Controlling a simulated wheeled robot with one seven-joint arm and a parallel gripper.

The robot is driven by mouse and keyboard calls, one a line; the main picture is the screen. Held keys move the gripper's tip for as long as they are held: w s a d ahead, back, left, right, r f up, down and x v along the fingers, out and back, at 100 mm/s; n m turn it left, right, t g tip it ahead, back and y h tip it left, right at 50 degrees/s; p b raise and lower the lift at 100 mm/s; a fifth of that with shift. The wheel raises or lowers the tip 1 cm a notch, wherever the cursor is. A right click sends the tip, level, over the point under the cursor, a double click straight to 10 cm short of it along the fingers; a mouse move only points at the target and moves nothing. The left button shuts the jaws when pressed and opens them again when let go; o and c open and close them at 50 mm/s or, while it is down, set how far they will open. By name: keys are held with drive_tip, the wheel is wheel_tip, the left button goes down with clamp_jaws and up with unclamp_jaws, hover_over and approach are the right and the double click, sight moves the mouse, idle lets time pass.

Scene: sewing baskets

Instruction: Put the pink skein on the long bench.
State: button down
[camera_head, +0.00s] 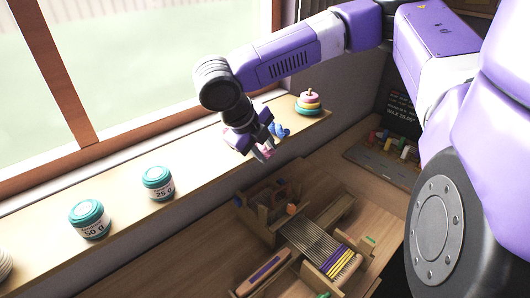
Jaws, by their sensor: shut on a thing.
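My gripper (259,152) is at the end of my purple arm, pointing down near the front edge of a long wooden surface (125,222) under the window. It is shut on a small pink thing, which looks like the pink skein (266,149); the fingers hide most of it. From this view I cannot tell its height or whether it touches the surface. I cannot tell for sure which wooden surface is the long bench.
A blue skein (281,130) lies just right of my gripper. Two teal-lidded jars (158,184) (89,219) stand to the left. A loom (318,243) sits on the lower wooden top. Bare wood lies between the jars and gripper.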

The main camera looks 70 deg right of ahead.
drive_tip(key=shift+f, duration=0.15)
drive_tip(key=c, duration=1.1)
unclamp_jaws()
drive_tip(key=shift+f+b, duration=0.2)
drive_tip(key=shift+b, duration=0.65)
